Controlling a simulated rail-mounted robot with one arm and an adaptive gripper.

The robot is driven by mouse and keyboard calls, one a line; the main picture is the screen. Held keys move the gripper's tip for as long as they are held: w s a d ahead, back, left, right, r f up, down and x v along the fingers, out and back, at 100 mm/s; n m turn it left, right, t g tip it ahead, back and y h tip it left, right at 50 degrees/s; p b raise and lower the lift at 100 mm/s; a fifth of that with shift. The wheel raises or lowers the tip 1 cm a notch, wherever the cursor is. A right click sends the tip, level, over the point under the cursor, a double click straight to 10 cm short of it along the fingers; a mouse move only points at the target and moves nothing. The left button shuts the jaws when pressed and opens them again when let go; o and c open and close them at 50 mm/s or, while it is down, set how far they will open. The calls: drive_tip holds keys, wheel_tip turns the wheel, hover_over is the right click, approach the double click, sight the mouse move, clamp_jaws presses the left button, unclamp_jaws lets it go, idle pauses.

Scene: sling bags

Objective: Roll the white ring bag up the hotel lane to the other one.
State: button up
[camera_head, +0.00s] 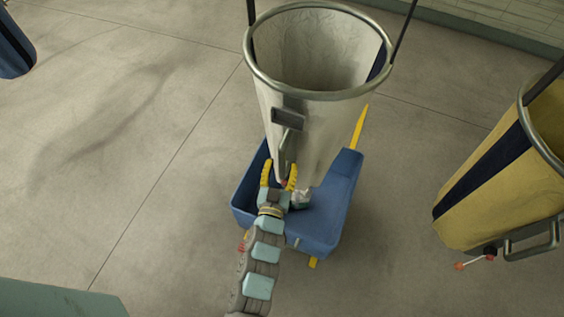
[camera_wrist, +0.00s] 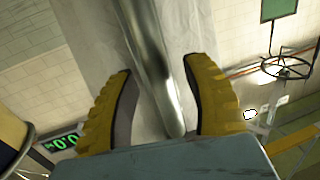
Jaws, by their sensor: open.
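A white bag (camera_head: 308,137) hangs from a round metal ring (camera_head: 252,75) in the middle of the head view, with black straps rising from the ring. Its mouth is open upward and no load shows in the part I see. A metal handle (camera_head: 285,147) hangs down its near side. My gripper (camera_head: 279,173) is at the lower end of this handle. In the wrist view, the handle bar (camera_wrist: 150,65) runs between the two yellow fingers of my gripper (camera_wrist: 160,100). The fingers are open, with gaps on both sides of the bar. The white cloth is right behind it.
A blue tub (camera_head: 325,225) with yellow parts is below the bag. A yellow bag (camera_head: 490,190) with a dark stripe and its own handle hangs at the right. A dark blue bag (camera_head: 12,48) shows at the upper left. Open floor (camera_head: 130,130) lies to the left.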

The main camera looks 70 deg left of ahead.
drive_tip(key=shift+w+a+r, duration=0.1)
drive_tip(key=shift+w+a, duration=0.1)
drive_tip(key=shift+a, duration=0.15)
clamp_jaws()
